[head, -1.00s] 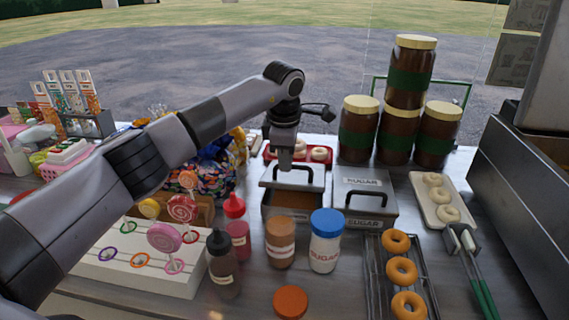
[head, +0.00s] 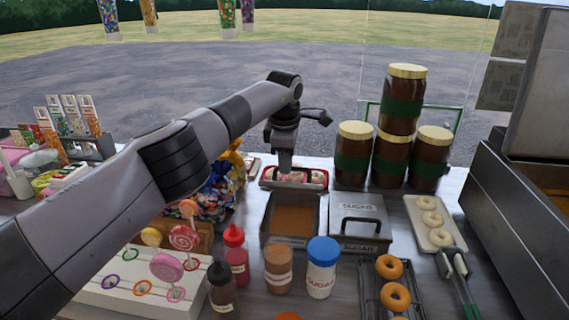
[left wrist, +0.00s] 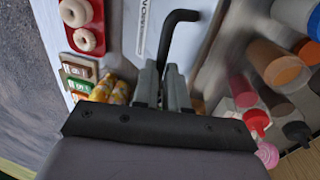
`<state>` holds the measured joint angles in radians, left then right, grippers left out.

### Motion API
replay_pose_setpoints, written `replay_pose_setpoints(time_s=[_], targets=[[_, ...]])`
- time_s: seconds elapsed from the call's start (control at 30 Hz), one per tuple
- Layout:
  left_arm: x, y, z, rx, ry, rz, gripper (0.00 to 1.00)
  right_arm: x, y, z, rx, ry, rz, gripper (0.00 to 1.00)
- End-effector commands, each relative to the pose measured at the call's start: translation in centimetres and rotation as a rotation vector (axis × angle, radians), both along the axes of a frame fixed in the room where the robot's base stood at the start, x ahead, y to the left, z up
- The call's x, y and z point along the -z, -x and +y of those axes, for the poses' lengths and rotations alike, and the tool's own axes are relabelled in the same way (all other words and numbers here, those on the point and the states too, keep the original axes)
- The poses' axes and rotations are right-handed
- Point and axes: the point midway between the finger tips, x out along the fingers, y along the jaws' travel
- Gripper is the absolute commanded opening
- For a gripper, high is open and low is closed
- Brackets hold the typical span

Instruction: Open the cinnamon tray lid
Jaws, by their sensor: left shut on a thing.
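The cinnamon tray (head: 292,222) stands open in the middle of the head view, with brown powder showing across it. Its grey lid (head: 294,185) is swung up at the tray's back edge and shows nearly edge-on there. In the left wrist view the lid (left wrist: 143,32) bears a partly visible label, and its black bar handle (left wrist: 168,35) stands out. My left gripper (head: 285,174) is above the back of the tray. In the left wrist view the left gripper (left wrist: 163,85) is shut on the handle. My right gripper is not in view.
A closed sugar tray (head: 357,210) stands right beside the cinnamon tray. Sauce bottles (head: 237,258) and shakers (head: 321,270) stand in front. Large brown jars (head: 352,155) and a red tray (head: 318,175) are behind. Lollipops (head: 167,267) are front left.

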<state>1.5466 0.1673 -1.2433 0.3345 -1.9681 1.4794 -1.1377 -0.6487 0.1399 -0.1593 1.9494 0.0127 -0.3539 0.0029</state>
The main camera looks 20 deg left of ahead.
Motion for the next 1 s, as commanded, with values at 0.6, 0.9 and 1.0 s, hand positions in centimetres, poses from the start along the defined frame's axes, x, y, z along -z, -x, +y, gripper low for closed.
replay_pose_setpoints(time_s=[0.6, 0.9, 1.0], targets=[[0.44, -0.3, 0.26, 0.0, -0.001, -0.004, 0.0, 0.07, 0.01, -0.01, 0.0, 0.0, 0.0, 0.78], [0.29, -0.32, 0.24, -0.001, 0.0, -0.005, 0.38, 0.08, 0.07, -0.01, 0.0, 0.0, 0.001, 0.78], [0.17, -0.32, 0.22, -0.001, -0.001, -0.006, 0.38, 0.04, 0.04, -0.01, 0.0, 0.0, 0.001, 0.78]])
